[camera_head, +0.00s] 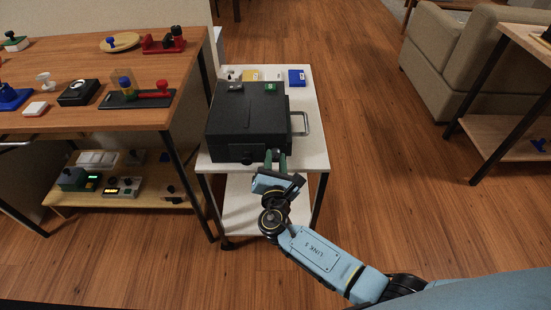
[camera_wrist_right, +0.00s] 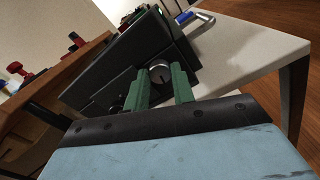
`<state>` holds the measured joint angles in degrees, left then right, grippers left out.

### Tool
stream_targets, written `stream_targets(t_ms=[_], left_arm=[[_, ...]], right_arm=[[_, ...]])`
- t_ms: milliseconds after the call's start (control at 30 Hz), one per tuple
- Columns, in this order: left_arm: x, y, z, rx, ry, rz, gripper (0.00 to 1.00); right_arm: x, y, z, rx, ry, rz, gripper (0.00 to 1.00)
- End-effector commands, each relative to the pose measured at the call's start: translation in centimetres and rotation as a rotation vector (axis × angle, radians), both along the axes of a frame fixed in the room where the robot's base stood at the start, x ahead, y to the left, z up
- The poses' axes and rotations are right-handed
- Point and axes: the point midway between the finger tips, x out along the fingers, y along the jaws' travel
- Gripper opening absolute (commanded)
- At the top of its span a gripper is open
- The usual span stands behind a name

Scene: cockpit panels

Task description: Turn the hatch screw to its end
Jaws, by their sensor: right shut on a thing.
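The black hatch box (camera_head: 245,125) stands on the small white table, with a grey loop handle on its right side. In the right wrist view the dark box (camera_wrist_right: 125,65) appears tilted. The hatch screw (camera_wrist_right: 160,73), a grey round knob on the near face, shows between the green fingers. My right gripper (camera_head: 275,158) is at the lower front edge of the box, its fingers (camera_wrist_right: 161,84) shut on the screw, one on each side. In the head view the screw is hidden behind the fingers. My left gripper is not in view.
The white table (camera_head: 310,150) has small items at its back, including a blue block (camera_head: 297,78). A wooden bench (camera_head: 40,118) with several devices stands at the left, above a lower shelf. A sofa (camera_head: 450,60) is at the right. The floor between is clear.

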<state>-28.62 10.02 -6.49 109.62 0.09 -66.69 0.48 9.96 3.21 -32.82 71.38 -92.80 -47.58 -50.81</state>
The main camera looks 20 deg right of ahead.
Motion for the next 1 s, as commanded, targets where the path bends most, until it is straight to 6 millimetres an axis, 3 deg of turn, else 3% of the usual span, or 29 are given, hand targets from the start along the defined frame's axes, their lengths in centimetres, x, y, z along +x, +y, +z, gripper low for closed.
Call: stream_targets(t_ms=[367, 400, 567, 867, 1000], left_arm=[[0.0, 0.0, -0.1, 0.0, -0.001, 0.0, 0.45], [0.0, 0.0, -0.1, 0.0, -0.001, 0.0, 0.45], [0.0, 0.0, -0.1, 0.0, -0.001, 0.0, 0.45], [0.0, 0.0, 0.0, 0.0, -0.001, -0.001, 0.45], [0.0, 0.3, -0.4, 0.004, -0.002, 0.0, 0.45]], right_arm=[[-0.1, 0.0, -0.1, -0.004, 0.004, 0.001, 0.02], [-0.1, 0.0, -0.1, -0.004, 0.004, 0.001, 0.26], [0.0, 0.0, -0.1, -0.003, 0.003, 0.001, 0.47], [-0.1, 0.1, 0.0, -0.003, 0.002, 0.0, 0.47], [-1.4, 0.4, 0.0, -0.004, 0.004, 0.002, 0.47]])
